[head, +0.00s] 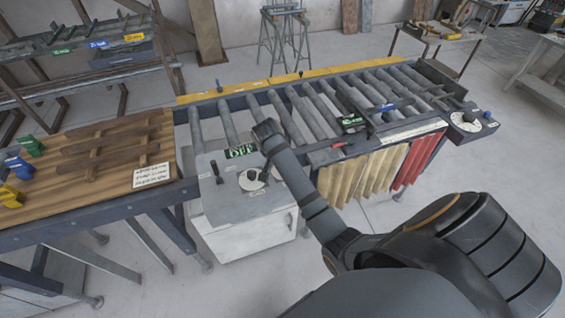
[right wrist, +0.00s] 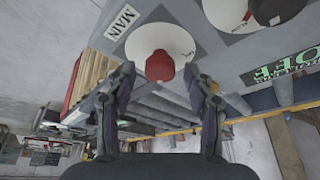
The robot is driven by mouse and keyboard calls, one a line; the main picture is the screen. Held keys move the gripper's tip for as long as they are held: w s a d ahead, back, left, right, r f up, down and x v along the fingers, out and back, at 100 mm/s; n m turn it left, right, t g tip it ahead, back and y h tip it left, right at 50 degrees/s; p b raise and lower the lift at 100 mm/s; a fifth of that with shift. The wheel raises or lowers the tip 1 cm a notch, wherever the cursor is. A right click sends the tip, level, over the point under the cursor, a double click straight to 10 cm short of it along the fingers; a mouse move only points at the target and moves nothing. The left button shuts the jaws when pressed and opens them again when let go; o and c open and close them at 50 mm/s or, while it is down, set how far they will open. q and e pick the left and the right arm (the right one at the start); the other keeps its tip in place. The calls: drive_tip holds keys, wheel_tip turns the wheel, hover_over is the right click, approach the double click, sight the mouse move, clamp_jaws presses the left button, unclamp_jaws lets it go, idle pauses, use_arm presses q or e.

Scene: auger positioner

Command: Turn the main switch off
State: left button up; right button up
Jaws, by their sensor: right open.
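In the right wrist view, the main switch is a red knob (right wrist: 160,66) on a white round plate (right wrist: 176,42), beside a label (right wrist: 123,21) reading MAIN. My right gripper (right wrist: 160,80) is open, with one finger on each side of the red knob. I cannot tell whether either finger touches it. In the head view, the grey control box (head: 245,208) stands at the front of the roller conveyor. My right arm reaches over it and hides the red knob; the gripper itself is not clearly visible there. My left gripper is not in view.
A second white dial with a dark knob (head: 252,180) and a black lever (head: 216,172) sit left of my arm on the box. A green-lettered sign (head: 241,152) is behind them. A wooden table (head: 100,165) stands left; the conveyor rollers (head: 300,110) lie behind.

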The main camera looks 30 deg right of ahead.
drive_tip(key=v, duration=0.7)
drive_tip(key=shift+r, duration=0.2)
drive_tip(key=shift+s, duration=0.1)
